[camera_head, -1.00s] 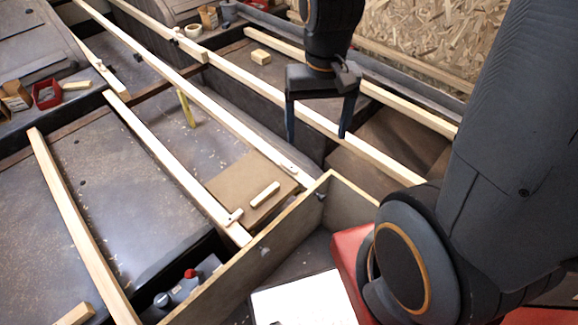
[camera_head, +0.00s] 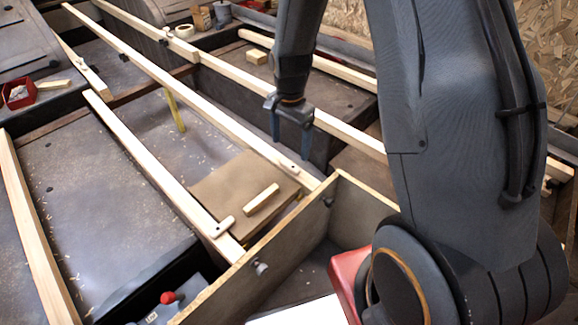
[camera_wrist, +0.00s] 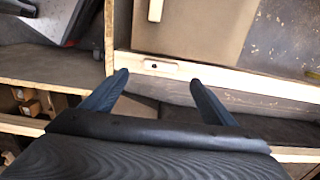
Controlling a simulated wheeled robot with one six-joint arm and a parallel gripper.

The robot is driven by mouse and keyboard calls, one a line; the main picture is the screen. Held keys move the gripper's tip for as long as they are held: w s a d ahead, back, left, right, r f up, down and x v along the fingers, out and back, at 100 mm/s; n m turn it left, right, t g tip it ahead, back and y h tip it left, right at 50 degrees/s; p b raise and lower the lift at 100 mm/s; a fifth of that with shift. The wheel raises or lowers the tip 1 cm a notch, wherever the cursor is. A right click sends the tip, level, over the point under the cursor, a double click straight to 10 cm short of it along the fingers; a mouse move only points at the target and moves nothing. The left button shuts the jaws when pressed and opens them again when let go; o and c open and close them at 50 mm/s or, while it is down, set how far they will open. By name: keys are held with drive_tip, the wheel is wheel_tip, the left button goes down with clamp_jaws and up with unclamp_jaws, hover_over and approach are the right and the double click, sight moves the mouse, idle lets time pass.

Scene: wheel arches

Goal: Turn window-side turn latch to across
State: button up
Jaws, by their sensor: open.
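A small pale turn latch (camera_head: 288,166) lies along the wooden rail at the right side of the brown panel. It also shows in the wrist view (camera_wrist: 160,66), lengthwise on the rail with a dark pivot screw. A second turn latch (camera_head: 224,227) sits on the rail at the panel's left side and points out from that rail toward the panel. I cannot tell from labels which is window-side. My gripper (camera_head: 290,146) is open and empty, close to the right-hand latch. In the wrist view, the latch appears between and beyond the fingertips (camera_wrist: 160,80), apart from them.
The brown panel (camera_head: 228,185) lies between the two rails, with a wooden bar handle (camera_head: 261,198) on it. A wooden box wall (camera_head: 270,262) stands near the rail ends. A yellow strip (camera_head: 174,110) stands farther back. Long rails cross the area around my arm.

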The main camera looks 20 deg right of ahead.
sight(290, 165)
wheel_tip(290, 165, down, 8)
drive_tip(key=shift+f+b, duration=0.1)
drive_tip(key=shift+b, duration=0.65)
drive_tip(key=c, duration=1.1)
